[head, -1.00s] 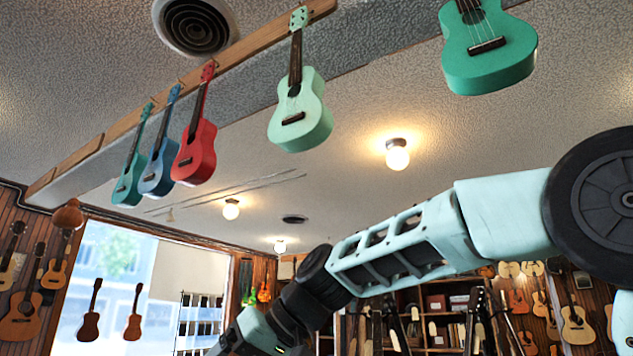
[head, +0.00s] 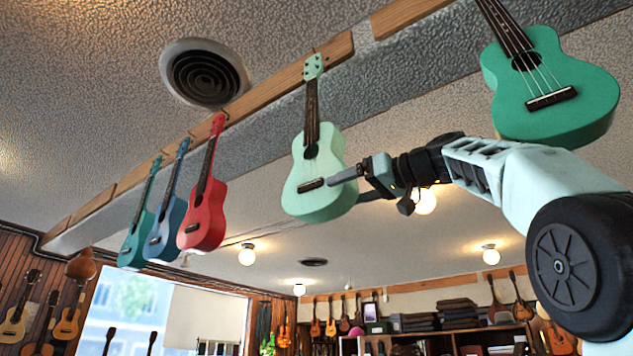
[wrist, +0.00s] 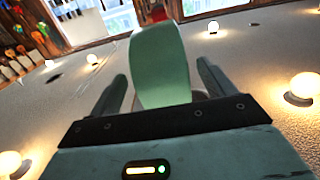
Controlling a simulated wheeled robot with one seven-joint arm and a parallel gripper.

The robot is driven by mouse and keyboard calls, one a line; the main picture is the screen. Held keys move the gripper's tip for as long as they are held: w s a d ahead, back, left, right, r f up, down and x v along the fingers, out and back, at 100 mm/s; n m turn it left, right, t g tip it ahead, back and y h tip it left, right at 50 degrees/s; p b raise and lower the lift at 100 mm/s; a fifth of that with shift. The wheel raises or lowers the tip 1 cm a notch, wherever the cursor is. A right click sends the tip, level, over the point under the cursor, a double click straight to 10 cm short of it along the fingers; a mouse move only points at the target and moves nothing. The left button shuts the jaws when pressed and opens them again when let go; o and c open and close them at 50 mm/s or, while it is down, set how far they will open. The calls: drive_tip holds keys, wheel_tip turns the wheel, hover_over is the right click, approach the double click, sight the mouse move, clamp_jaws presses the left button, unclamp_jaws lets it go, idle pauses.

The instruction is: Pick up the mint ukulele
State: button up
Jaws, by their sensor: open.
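The pale mint ukulele (head: 318,203) hangs by its headstock from the wooden rail, body down, in the middle of the head view. My gripper (head: 347,188) is at the right side of its lower body. The jaws are open: one finger reaches across the front of the body, and the other is partly hidden behind it. In the wrist view, the edge of the mint body (wrist: 160,62) stands between the two spread fingers, with a gap visible on each side. I cannot tell whether either finger touches it.
A darker green ukulele (head: 555,90) hangs at the right, above my arm. Red (head: 204,215), blue (head: 166,228) and teal (head: 137,240) ukuleles hang at the left of the wooden rail (head: 235,110). A ceiling lamp (head: 423,202) glows behind my gripper.

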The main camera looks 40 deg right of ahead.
sight(333, 212)
drive_tip(key=p+x, duration=0.2)
drive_tip(key=x, duration=0.2)
drive_tip(key=shift+w+a+r+p, duration=0.1)
drive_tip(key=shift+w+r+p, duration=0.05)
drive_tip(key=shift+p, duration=0.25)
drive_tip(key=shift+w+a+f, duration=0.1)
drive_tip(key=shift+w+f, duration=0.1)
drive_tip(key=shift+w, duration=0.05)
drive_tip(key=c, duration=1.6)
drive_tip(key=shift+c, duration=0.8)
drive_tip(key=shift+r, duration=0.25)
